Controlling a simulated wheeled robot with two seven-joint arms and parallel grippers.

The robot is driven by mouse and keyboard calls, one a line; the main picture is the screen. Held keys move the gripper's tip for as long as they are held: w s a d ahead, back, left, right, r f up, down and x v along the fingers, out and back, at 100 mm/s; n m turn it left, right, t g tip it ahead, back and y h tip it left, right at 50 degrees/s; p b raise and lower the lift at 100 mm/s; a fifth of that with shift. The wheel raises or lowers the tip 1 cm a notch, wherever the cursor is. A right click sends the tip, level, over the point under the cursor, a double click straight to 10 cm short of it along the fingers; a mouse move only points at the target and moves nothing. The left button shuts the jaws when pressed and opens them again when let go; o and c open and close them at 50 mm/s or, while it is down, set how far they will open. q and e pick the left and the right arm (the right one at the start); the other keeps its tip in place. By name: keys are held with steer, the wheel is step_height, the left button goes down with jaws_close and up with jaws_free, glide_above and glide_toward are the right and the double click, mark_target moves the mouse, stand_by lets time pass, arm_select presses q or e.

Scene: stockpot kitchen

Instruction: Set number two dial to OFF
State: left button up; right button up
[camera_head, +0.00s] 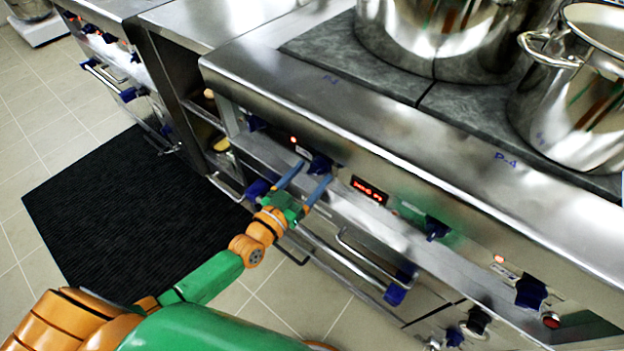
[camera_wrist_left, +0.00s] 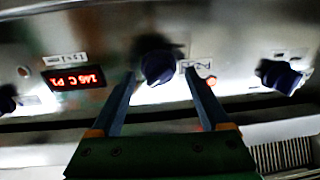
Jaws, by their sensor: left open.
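A dark blue dial (camera_head: 320,164) sits on the stove's front panel, left of a red lit display (camera_head: 369,190). My left gripper (camera_head: 311,174) is open, its two blue fingers pointing at this dial, one on each side. In the left wrist view the dial (camera_wrist_left: 158,66) shows between the fingertips of the left gripper (camera_wrist_left: 161,78). I cannot tell whether the fingers touch it. A small label (camera_wrist_left: 203,67) beside it is too blurred to read surely. The dial's pointer setting is not clear. My right gripper is not in view.
More blue dials sit along the panel, one to the right (camera_head: 436,228) and one further right (camera_head: 531,292). Two steel pots (camera_head: 455,35) (camera_head: 575,110) stand on the cooktop. Oven handles (camera_head: 345,262) stick out below. A black mat (camera_head: 120,215) lies on the floor.

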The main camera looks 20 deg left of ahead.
arm_select(q)
steer(key=shift+w+d+r, duration=0.1)
steer(key=shift+w+d, duration=0.05)
steer(key=shift+w, duration=0.25)
jaws_close()
steer(key=shift+n, duration=0.3)
steer(key=n, duration=0.4)
steer(key=n+g, duration=0.1)
steer(key=n, duration=0.4)
steer(key=shift+n, duration=0.4)
stand_by(0.4)
jaws_free()
